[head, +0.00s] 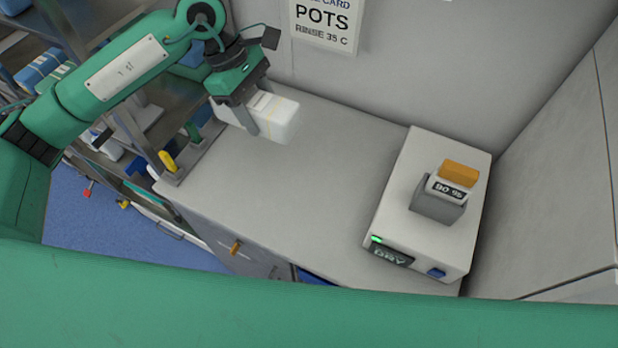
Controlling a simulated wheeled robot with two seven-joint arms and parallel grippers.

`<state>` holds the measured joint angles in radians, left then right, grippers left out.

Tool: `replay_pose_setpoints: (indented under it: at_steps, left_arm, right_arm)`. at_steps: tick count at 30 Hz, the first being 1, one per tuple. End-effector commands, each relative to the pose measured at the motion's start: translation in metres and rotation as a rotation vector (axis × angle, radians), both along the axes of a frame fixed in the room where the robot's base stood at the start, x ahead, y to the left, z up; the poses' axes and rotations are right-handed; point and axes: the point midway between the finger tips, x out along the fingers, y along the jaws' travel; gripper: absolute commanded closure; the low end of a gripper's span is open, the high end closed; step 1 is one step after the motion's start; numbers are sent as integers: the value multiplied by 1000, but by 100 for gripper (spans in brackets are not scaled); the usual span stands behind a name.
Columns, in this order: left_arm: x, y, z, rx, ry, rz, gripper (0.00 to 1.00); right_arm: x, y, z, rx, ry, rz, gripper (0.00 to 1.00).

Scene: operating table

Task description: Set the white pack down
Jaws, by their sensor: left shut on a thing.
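The white pack (278,117) is a pale box with faint yellowish lines, at the upper middle of the head view. My left gripper (258,114) is shut on it, coming from the upper left. The pack is over the back left part of the grey counter (310,190). I cannot tell whether its underside touches the counter. My right gripper is not in view.
A white device (412,215) marked DRY, with a green light and a grey-and-orange block (440,205) on top, stands on the counter's right. Metal shelving (150,125) is at the left. A wall sign (325,22) hangs behind. The counter's middle is clear.

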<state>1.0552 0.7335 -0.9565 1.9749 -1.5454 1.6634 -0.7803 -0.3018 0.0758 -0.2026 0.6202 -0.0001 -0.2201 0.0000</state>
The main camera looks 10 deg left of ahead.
Motion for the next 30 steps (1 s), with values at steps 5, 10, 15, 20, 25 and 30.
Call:
replay_pose_setpoints:
  at_steps: [5,10,15,20,25,30]
  left_arm:
    - [-1,0,-33,2,9,6,75]
    - [-2,1,-80,3,8,5,75]
    - [-1,0,-121,1,5,5,75]
    - [0,0,-146,2,2,4,75]
    - [0,0,-157,0,2,4,75]
    - [-1,0,-180,2,5,4,75]
  right_arm:
    - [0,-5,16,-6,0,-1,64]
    - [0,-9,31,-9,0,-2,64]
    - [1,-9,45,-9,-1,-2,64]
    - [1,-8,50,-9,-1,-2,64]
    - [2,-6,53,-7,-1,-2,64]
    - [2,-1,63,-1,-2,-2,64]
